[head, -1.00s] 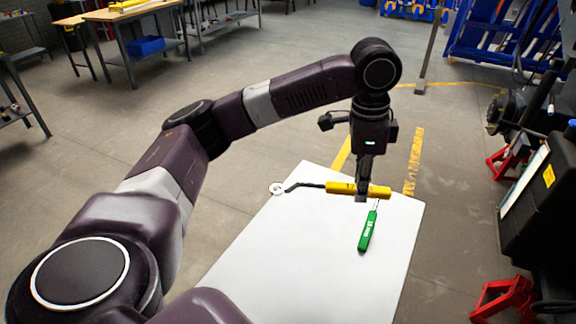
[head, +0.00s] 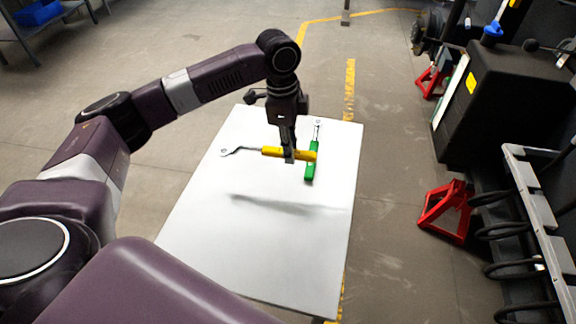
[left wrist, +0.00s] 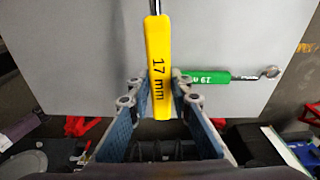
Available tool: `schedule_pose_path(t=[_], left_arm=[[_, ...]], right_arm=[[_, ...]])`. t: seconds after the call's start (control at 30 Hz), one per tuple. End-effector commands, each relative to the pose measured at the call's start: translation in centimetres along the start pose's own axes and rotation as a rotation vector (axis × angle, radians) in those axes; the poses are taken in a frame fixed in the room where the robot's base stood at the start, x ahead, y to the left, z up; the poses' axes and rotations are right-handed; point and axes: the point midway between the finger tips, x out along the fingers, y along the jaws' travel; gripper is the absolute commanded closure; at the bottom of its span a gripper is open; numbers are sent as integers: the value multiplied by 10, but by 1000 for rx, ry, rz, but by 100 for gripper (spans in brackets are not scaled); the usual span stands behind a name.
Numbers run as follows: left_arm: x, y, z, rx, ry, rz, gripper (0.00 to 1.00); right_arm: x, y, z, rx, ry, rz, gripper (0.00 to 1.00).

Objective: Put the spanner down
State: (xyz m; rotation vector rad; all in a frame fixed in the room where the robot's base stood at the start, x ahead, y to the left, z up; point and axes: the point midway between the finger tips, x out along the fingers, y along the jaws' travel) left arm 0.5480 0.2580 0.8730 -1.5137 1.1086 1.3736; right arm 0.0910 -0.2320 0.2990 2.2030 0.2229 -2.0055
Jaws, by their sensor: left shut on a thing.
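The spanner (head: 270,151) with the yellow handle is in my left gripper (head: 290,157), held level across the fingers. Its dark shank and ring end point left in the head view. Its shadow falls on the white table (head: 240,245) apart from it, so it hangs above the top. In the left wrist view the handle (left wrist: 158,55) reads "17 mm" and sits between the two fingers (left wrist: 157,88); its far end is cut off. My right gripper is not in view.
A green-handled spanner (head: 310,172), marked 19, lies on the table, partly behind the yellow handle. The table's near half is bare. Red stands (head: 446,210) and a dark machine with a grey rack (head: 535,200) stand on the right.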

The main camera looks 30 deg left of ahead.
Motion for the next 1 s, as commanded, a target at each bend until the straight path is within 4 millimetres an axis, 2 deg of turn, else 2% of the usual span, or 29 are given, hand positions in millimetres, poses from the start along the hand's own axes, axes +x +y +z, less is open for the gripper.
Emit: schedule_pose_path(t=[0.27,0.4,0.53,0.97,1.0], left_arm=[[27,0,3,-1,0,-1,100],[53,1,5,-1,0,1,100],[70,0,7,-1,0,0,100],[76,0,7,0,2,-1,100],[76,0,7,1,1,-1,78]], right_arm=[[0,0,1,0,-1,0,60],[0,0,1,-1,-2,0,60],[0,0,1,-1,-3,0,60],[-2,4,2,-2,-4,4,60],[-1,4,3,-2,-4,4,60]])
